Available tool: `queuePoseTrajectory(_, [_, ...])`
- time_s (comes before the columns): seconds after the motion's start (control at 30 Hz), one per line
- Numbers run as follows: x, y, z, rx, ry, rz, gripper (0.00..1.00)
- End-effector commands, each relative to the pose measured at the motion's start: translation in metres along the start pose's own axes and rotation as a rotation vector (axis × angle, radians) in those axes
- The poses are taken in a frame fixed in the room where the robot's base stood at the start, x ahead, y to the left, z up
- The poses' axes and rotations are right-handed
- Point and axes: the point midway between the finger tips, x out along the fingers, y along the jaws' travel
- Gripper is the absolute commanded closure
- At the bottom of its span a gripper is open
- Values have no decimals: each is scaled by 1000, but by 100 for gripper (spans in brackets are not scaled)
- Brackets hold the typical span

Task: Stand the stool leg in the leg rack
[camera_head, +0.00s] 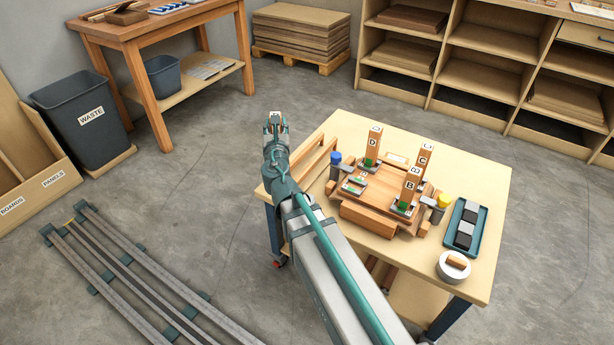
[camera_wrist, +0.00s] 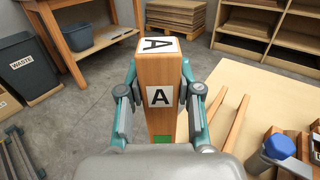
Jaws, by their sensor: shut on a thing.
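My gripper (camera_wrist: 160,95) is shut on a stool leg (camera_wrist: 161,72), a square wooden post marked A with a green patch low down. The leg looks upright in the wrist view; its lower end is hidden behind my wrist. In the head view my gripper (camera_head: 275,124) is beyond the table's left corner, above the floor. On the table, legs D (camera_head: 374,143), C (camera_head: 424,158) and B (camera_head: 410,188) stand upright in a wooden fixture (camera_head: 370,218). Its front-left corner holder (camera_head: 354,185) has no leg. A wooden rail frame (camera_head: 313,160) lies left of it; I cannot tell which is the rack.
The table (camera_head: 490,180) also holds a blue-capped clamp (camera_head: 336,158), a yellow-capped one (camera_head: 442,201), a teal tray (camera_head: 477,212) of blocks and a white round dish (camera_head: 453,272). A waste bin (camera_head: 85,125) and workbench (camera_head: 150,32) stand left; shelves stand behind.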

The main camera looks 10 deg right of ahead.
Motion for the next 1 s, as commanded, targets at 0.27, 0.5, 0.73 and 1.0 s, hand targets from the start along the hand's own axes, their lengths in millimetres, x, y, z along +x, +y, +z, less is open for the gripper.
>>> queuePoseTrajectory(0.27, [-1,-9,-20,2,-2,-222,100])
queuePoseTrajectory(0.5, [-16,-33,-7,2,-2,-485,100])
queuePoseTrajectory(0.73, [-32,-47,3,1,0,-631,100])
queuePoseTrajectory(1.0, [-36,-50,-25,-2,2,-659,100])
